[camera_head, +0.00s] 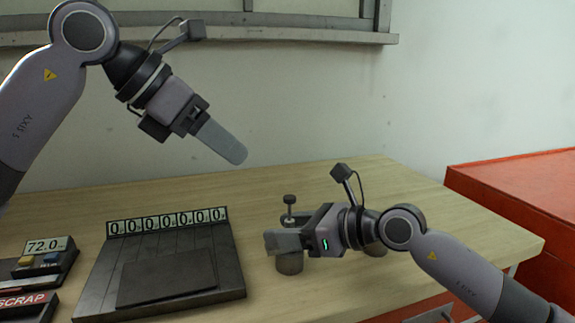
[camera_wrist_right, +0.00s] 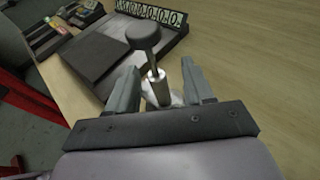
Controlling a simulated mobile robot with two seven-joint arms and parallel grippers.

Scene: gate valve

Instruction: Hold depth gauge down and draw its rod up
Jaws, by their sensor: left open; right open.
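The depth gauge has a dark round knob (camera_head: 290,199) on a thin upright rod, with a grey cylindrical part (camera_head: 289,263) showing below my right gripper. In the right wrist view its knob (camera_wrist_right: 144,37) tops a rod that runs down into a silver sleeve (camera_wrist_right: 158,92). My right gripper (camera_head: 272,242) is open, its fingers on either side of the sleeve; I cannot tell whether they touch it. The gripper hides the gauge's middle in the head view. My left gripper (camera_head: 234,152) is open and empty, in the air up and left of the knob.
A black stand (camera_head: 230,265) with a row of zero digits lies left of the gauge. A 72.0 display unit (camera_head: 50,244) and a SCRAP-labelled box (camera_head: 25,302) are at far left. The wooden table (camera_head: 420,200) is clear toward the back right, near a red cabinet (camera_head: 520,190).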

